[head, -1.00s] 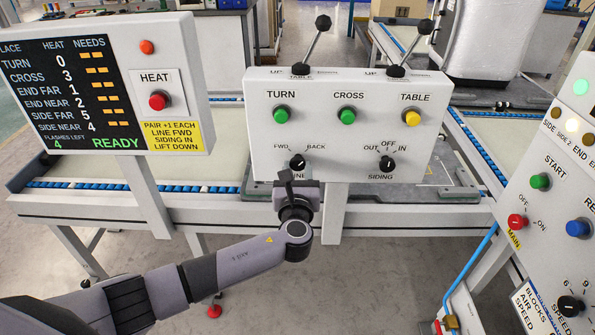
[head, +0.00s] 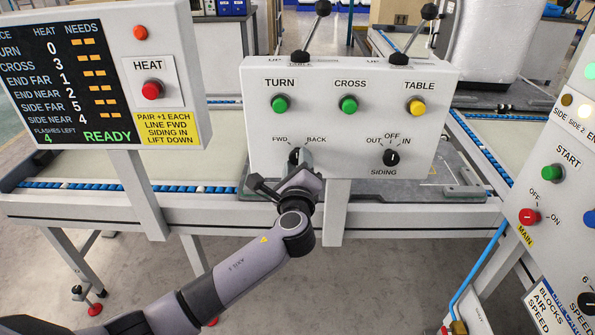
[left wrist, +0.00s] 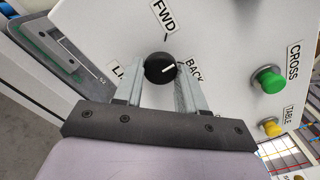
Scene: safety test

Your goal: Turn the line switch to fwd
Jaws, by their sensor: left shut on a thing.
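The line switch is a black round knob (head: 294,155) at the lower left of the white control panel (head: 345,130), with FWD and BACK marks above it. In the left wrist view the knob (left wrist: 160,68) has a white pointer line aimed toward the BACK mark. My left gripper (head: 302,160) reaches up from below, and its fingers cover part of the knob and the LINE label in the head view. In the left wrist view the fingers (left wrist: 160,82) stand on either side of the knob, shut on it. My right gripper is not in view.
The panel also carries a siding knob (head: 391,157), green TURN (head: 280,104) and CROSS (head: 348,104) buttons, a yellow TABLE button (head: 415,106) and two levers on top. A display board (head: 100,85) reading READY stands left. Another control panel (head: 560,190) stands close on the right.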

